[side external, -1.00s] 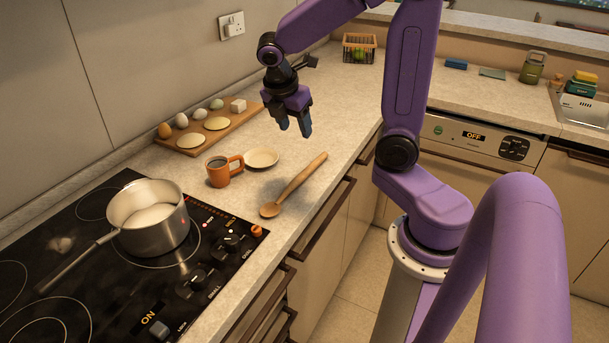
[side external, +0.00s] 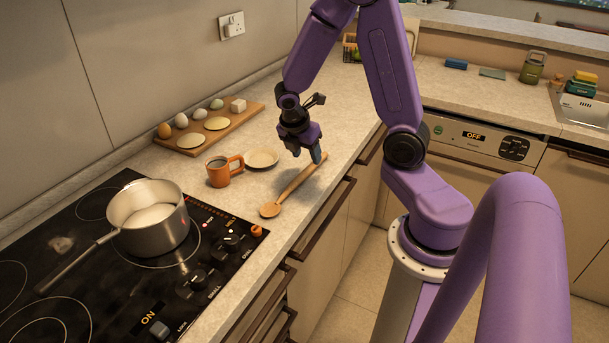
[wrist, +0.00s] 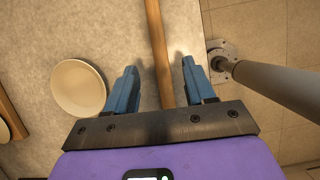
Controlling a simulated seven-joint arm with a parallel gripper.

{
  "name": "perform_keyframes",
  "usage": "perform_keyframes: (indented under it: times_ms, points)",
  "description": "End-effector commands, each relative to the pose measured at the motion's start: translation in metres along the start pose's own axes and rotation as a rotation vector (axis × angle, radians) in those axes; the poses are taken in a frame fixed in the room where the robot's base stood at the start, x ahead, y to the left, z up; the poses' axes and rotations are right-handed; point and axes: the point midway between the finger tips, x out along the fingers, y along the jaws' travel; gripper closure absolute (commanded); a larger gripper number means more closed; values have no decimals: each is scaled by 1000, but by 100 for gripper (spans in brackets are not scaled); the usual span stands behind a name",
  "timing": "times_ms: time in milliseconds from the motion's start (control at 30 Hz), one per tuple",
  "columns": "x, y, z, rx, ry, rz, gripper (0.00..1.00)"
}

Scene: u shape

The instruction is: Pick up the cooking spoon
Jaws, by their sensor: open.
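The wooden cooking spoon (side external: 289,191) lies on the counter near its front edge, bowl end toward the stove and handle end pointing away. My gripper (side external: 308,155) is open and empty, over the far part of the handle. In the wrist view, the handle (wrist: 158,55) runs between the two blue fingers of my gripper (wrist: 159,85), with a gap on both sides. I cannot tell exactly how high the fingertips are above the counter. The spoon's bowl is out of the wrist view.
A small plate (side external: 262,159) and an orange mug (side external: 219,172) stand left of the spoon. A wooden board (side external: 190,147) with eggs and other food lies behind. A pot (side external: 151,228) sits on the stove (side external: 190,312). The counter's front edge is close to the handle.

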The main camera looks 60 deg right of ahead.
Motion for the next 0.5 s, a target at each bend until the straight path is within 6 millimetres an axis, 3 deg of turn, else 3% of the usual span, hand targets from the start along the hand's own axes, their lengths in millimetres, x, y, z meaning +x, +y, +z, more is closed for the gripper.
perform_keyframes:
  times_ms: [167, 500]
  points:
    - [8, -1, 1, 0, 0, -3, 46]
    - [46, -1, 6, -1, -1, -4, 46]
